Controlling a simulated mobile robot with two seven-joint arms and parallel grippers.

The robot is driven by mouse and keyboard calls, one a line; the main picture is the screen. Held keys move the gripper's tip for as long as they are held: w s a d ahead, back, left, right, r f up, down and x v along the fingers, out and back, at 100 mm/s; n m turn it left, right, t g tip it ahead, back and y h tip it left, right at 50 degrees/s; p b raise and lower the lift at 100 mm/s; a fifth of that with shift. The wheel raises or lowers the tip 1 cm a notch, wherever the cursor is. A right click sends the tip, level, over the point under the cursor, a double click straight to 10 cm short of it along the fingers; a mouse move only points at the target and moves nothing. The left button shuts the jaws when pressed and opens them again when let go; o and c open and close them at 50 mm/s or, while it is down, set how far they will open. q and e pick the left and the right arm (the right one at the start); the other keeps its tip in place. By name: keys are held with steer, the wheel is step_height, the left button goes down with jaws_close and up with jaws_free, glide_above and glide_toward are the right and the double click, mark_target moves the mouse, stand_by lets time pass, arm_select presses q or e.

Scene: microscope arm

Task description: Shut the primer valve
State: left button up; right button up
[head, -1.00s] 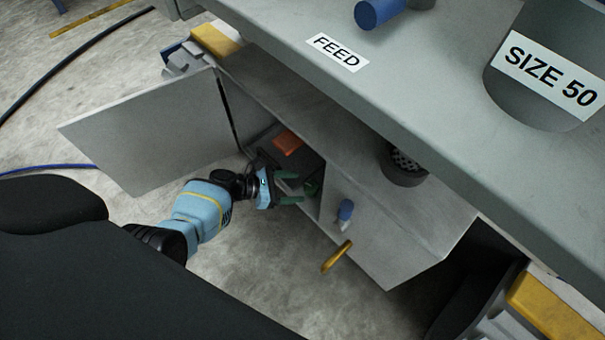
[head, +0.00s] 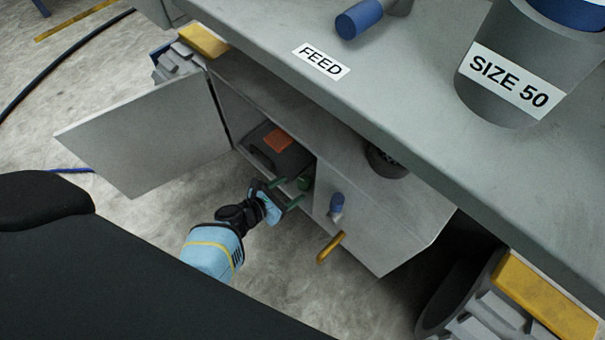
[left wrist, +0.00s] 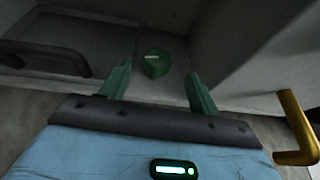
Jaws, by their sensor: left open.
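A round green knob with a pale bar mark (left wrist: 157,63) sits inside the open cabinet, and I take it to be the primer valve. It also shows in the head view as a small green shape (head: 305,183). My left gripper (head: 290,194) is at the cabinet opening. In the left wrist view its two green fingers (left wrist: 158,88) are spread, with the knob beyond and between their tips, apart from them. My right gripper is in neither view.
A dark case with an orange patch (head: 273,155) lies in the cabinet, left of the knob. The open door (head: 145,135) stands to the left. A yellow handle (head: 331,247) and a blue-topped fitting (head: 337,205) stick out at the right. The bench top (head: 400,70) overhangs.

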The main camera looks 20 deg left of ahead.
mark_target(304, 181)
arm_select(q)
steer(key=shift+s+n+y, duration=0.1)
steer(key=shift+n+y, duration=0.2)
steer(key=shift+y, duration=0.1)
steer(key=b+x, duration=0.4)
steer(key=x, duration=0.2)
steer(key=shift+d+f, duration=0.1)
steer(key=shift+f, duration=0.1)
steer(key=shift+w+d+f+b, duration=0.1)
steer(key=shift+w+b, duration=0.1)
steer(key=shift+w, duration=0.15)
steer(key=shift+w+d+f+b, duration=0.1)
steer(key=shift+w+b, duration=0.05)
steer(key=shift+w, duration=0.2)
steer(key=shift+r, duration=0.1)
